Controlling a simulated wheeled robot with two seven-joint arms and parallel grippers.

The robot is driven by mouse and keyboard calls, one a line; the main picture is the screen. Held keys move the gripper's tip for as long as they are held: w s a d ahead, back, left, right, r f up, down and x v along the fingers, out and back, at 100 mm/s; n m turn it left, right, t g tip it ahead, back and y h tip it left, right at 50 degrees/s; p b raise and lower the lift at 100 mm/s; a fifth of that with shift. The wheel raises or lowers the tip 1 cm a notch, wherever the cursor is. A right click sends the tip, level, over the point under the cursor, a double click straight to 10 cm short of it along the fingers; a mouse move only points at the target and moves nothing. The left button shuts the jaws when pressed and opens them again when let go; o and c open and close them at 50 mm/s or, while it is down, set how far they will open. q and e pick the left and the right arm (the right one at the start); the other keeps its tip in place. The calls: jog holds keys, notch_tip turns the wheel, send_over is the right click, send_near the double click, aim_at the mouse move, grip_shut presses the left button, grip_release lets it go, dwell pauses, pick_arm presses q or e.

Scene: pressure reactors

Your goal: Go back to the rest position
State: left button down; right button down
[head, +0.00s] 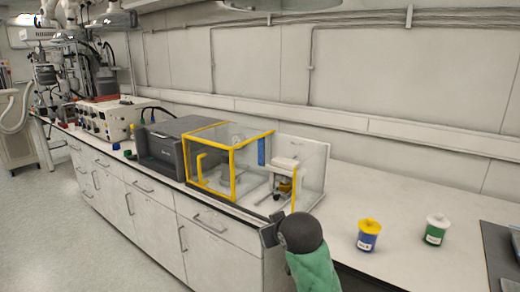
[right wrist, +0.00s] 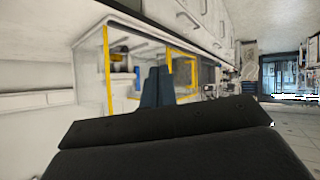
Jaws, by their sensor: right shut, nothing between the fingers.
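My right gripper (head: 268,231) is in front of the bench edge in the head view, at the end of a green-sleeved arm. It is before the near right corner of a clear, yellow-framed enclosure (head: 234,172), apart from it as far as I can tell. In the right wrist view my right gripper's two dark fingers (right wrist: 158,86) are together with nothing between them. The enclosure's yellow frame (right wrist: 107,70) shows tilted behind them. My left gripper is not in view.
A blue jar with a yellow lid (head: 368,236) and a green jar with a white lid (head: 436,231) stand on the right bench. A dark grey box (head: 165,150) adjoins the enclosure. A cream instrument (head: 106,121) stands farther left. The floor (head: 90,245) at left is clear.

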jog(key=s+d+f+m+g, duration=0.1)
jog(key=s+d+f+g, duration=0.2)
jog(key=s+f, duration=0.8)
jog(key=s+d+f+m+g+h+p, duration=0.1)
jog(key=s+d+f, duration=0.3)
jog(key=s+f, duration=0.8)
jog(key=s+d+f+m+g+p, duration=0.1)
jog(key=s+d+f+g, duration=0.2)
jog(key=s+f, duration=0.8)
jog(key=s+g, duration=0.1)
jog(key=s, duration=0.5)
jog(key=shift+d+f+g, duration=0.2)
jog(key=shift+d+g, duration=0.05)
jog(key=shift+g, duration=0.05)
